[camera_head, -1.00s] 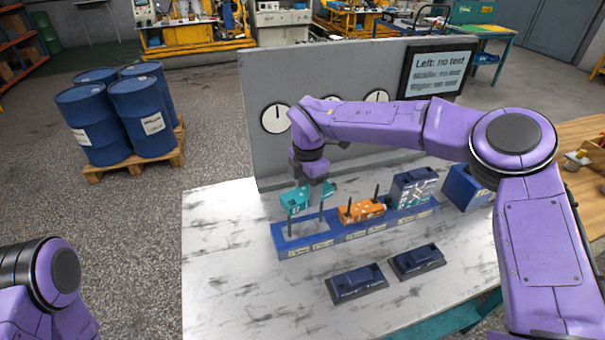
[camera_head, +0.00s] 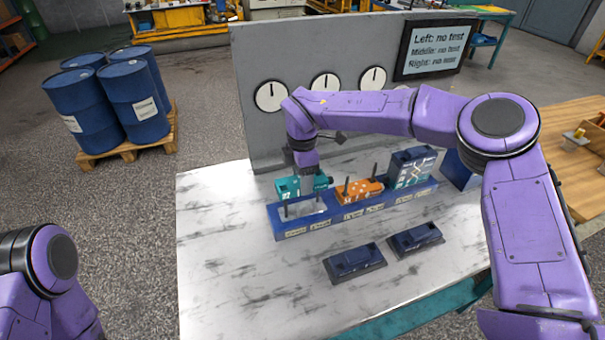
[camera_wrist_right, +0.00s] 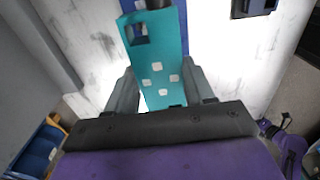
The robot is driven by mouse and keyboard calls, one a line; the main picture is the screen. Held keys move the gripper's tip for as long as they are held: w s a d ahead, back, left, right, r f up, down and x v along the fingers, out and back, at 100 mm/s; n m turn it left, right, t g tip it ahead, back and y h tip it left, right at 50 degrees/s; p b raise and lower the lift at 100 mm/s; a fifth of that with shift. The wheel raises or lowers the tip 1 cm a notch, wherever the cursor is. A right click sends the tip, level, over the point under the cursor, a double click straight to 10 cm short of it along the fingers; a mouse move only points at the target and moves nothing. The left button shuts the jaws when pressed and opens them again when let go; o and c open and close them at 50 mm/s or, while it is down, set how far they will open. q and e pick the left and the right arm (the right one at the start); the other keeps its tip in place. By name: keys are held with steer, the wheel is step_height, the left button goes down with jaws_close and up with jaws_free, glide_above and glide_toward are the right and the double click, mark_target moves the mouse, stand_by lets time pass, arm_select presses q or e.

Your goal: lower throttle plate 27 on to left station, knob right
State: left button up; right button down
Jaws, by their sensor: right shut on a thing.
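My right gripper (camera_wrist_right: 160,92) is shut on the teal throttle plate (camera_wrist_right: 158,62), with one grey finger on each side. In the head view the teal plate (camera_head: 288,187) is held roughly level at the left station (camera_head: 303,211) of the blue rail, its dark knob (camera_head: 322,182) to the right. Two upright dark pins (camera_head: 286,208) of that station stand in front of the plate in the picture. The plate looks above or behind the pins, not seated. Its holes over the pins cannot be made out. My left gripper is out of view.
A grey panel with gauges (camera_head: 270,96) stands behind. The table's left front is clear.

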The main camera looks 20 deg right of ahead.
mark_target(302, 209)
steer(key=shift+f+b, duration=0.7)
steer(key=shift+f, duration=0.85)
steer(key=shift+f+b, duration=1.9)
steer(key=shift+f, duration=0.3)
steer(key=shift+f+b, duration=0.5)
steer(key=shift+f, duration=0.05)
steer(key=shift+c, duration=1.6)
jaws_free()
step_height(302, 209, up, 11)
steer(key=shift+f+b, duration=0.2)
steer(key=shift+b, duration=0.6)
